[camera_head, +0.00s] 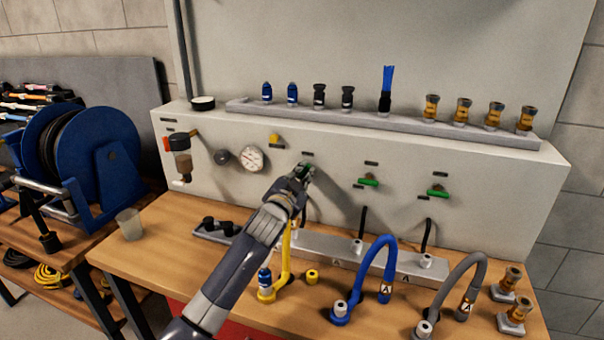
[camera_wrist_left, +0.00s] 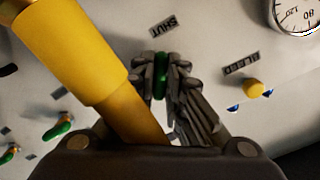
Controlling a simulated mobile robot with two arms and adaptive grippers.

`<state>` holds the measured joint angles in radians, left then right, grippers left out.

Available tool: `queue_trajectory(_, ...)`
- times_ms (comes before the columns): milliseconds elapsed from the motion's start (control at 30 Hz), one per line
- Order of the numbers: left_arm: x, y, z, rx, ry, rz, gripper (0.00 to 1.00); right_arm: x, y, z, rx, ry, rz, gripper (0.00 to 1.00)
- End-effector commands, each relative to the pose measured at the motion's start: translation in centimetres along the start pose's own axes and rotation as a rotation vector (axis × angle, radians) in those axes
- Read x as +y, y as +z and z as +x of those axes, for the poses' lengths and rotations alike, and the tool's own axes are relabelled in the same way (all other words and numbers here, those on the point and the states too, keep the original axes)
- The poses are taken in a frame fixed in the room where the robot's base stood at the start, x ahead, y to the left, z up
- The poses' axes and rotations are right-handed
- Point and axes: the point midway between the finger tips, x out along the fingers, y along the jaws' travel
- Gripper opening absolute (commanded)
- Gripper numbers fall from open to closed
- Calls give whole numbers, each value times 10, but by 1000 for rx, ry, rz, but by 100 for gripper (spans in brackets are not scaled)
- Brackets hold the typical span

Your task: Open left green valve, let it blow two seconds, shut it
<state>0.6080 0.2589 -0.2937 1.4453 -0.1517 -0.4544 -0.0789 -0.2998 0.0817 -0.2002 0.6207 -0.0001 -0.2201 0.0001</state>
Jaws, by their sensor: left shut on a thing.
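The left green valve handle (camera_wrist_left: 161,75) shows between the fingers in the left wrist view, below a label reading SHUT. My left gripper (camera_head: 297,179) is shut on this handle at the white panel (camera_head: 230,130); in the head view the gripper hides most of it. The middle green valve (camera_head: 369,182) and right green valve (camera_head: 438,192) have their handles lying roughly level. A yellow hose (camera_head: 285,255) stands below the left valve and its yellow part crosses close in the left wrist view (camera_wrist_left: 75,50). My right gripper is not in view.
A blue hose (camera_head: 380,250) and grey hose (camera_head: 470,265) curve up from the wooden bench (camera_head: 150,255). A pressure gauge (camera_head: 251,159) and yellow bleed knob (camera_head: 274,140) sit left of the valve. A clear cup (camera_head: 130,224) stands at the left.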

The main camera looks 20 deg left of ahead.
Motion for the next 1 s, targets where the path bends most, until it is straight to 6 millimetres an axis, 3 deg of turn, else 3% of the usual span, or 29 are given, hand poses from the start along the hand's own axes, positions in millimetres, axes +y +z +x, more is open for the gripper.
queue_trajectory(500, 1, 0, 0, -3, 2, -420, 0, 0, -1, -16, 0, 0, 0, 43)
queue_trajectory(1000, 1, 1, 0, -2, 1, -556, 0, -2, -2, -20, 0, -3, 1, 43)
